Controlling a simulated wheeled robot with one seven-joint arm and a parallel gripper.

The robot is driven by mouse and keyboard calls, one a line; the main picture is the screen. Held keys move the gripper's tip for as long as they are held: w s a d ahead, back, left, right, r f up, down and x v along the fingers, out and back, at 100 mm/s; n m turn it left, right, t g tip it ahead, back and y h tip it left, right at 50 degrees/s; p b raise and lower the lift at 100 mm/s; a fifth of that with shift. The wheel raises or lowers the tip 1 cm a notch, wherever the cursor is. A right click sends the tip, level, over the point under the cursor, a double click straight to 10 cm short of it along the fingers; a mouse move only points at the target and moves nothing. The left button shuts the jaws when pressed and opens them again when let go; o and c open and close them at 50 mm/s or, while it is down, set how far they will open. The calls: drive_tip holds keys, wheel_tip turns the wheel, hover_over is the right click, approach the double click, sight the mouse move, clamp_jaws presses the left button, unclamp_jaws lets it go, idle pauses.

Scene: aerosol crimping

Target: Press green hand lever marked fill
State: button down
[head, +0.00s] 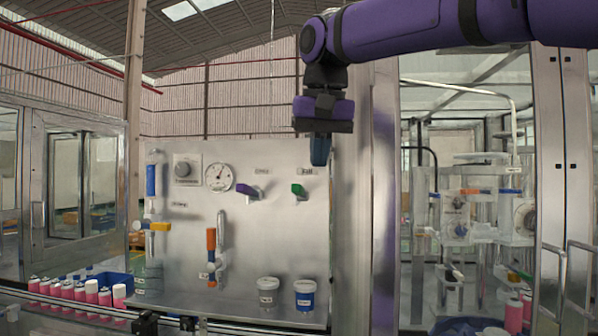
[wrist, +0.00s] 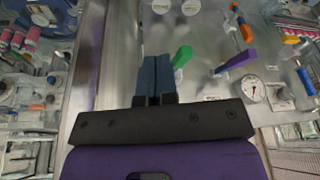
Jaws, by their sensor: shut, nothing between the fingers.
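The green hand lever (head: 297,189) sits on the upright metal panel, under a small label (head: 306,171) at the panel's upper right. It also shows in the wrist view (wrist: 182,55), just right of my fingertips. My gripper (head: 320,150) hangs pointing down in front of the panel, above and slightly right of the green lever. Its blue fingers (wrist: 154,75) are shut together with nothing between them. The fingers look apart from the lever. The label's lettering is too small to read surely.
A purple lever (head: 246,189) is left of the green one, with a round gauge (head: 220,177) further left. An orange-handled valve (head: 211,240) is lower down. Pink bottles (head: 80,291) line the lower left.

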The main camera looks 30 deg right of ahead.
drive_tip(key=w+r+m+g, duration=0.1)
drive_tip(key=w+r+m, duration=0.2)
drive_tip(key=w+r, duration=0.4)
wheel_tip(320, 180, up, 4)
drive_tip(key=shift+f+h, duration=0.1)
drive_tip(key=shift+h, duration=0.2)
drive_tip(key=shift+a, duration=0.1)
hover_over(297, 192)
drive_tip(key=w+d, duration=0.2)
drive_tip(key=w, duration=0.1)
drive_tip(key=f, duration=1.2)
drive_tip(key=shift+s+f, duration=0.25)
drive_tip(key=shift+f, duration=0.05)
drive_tip(key=shift+a+f, duration=0.1)
drive_tip(key=shift+f, duration=0.5)
drive_tip(key=shift+s, duration=0.1)
drive_tip(key=shift+s+a+f+t+h, duration=0.2)
drive_tip(key=shift+s+f+t+h, duration=0.05)
drive_tip(key=shift+f+t+h, duration=0.25)
drive_tip(key=shift+s+a+f+t+h, duration=0.15)
drive_tip(key=shift+s+f+t+h, duration=0.1)
drive_tip(key=shift+f+t+h, duration=0.2)
drive_tip(key=f+t+h, duration=0.2)
drive_tip(key=f, duration=0.1)
drive_tip(key=shift+s+a+f+t, duration=0.1)
drive_tip(key=shift+s+a+t, duration=0.1)
drive_tip(key=shift+t, duration=0.15)
drive_tip(key=shift+f, duration=0.75)
